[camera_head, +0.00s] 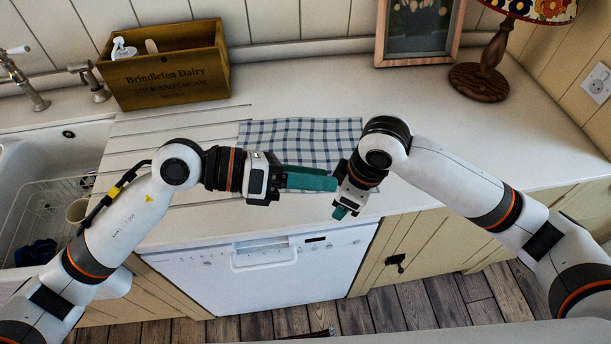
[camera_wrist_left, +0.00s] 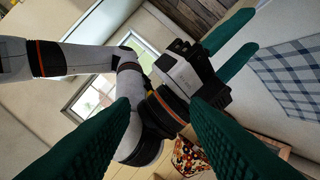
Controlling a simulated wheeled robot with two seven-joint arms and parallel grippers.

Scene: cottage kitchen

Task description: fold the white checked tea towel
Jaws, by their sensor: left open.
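The white and blue checked tea towel (camera_head: 300,138) lies spread flat on the pale worktop in the head view. It also shows at the right of the left wrist view (camera_wrist_left: 288,80). Its near part is hidden behind my left gripper (camera_head: 334,181), which points right across the towel's front side. The left gripper's green fingers stand apart, with no cloth between them. My right gripper (camera_head: 338,192) is close to the left fingertips, at the worktop's front edge. In the left wrist view, its two green fingers are apart and empty. Neither gripper visibly holds the towel.
A wooden dairy crate (camera_head: 168,72) stands back left, beside the sink (camera_head: 60,150) with its wire rack. A picture frame (camera_head: 418,32) and a lamp (camera_head: 482,75) stand at the back right. The worktop right of the towel is clear. A white dishwasher (camera_head: 250,275) is below.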

